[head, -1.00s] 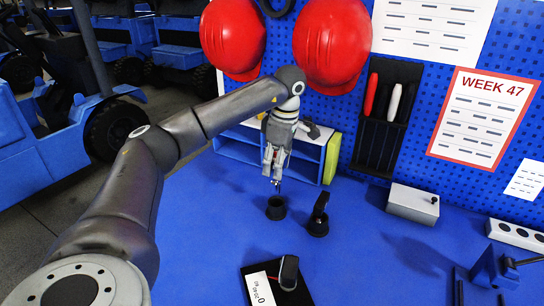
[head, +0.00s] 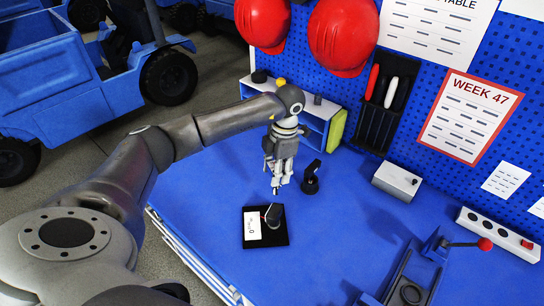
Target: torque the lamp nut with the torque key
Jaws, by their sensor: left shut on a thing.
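My left gripper (head: 276,186) comes down over the blue bench and is shut on a small, thin grey thing whose tip shows just below its fingers. I cannot tell whether this is the torque key. A black round holder with a dark upright paddle-shaped piece (head: 311,178) stands just right of the gripper, apart from it. A black pad (head: 282,238) with a white label (head: 252,226) reading 0 lies just below the gripper in the picture. A dark rounded piece (head: 273,214) stands on the pad. I cannot make out the lamp nut. My right gripper is out of view.
A low blue shelf (head: 312,112) stands behind the gripper. A grey box (head: 397,180), a white socket strip (head: 497,235) and a fixture with a red-knobbed lever (head: 483,244) are on the right. The bench between them is mostly clear.

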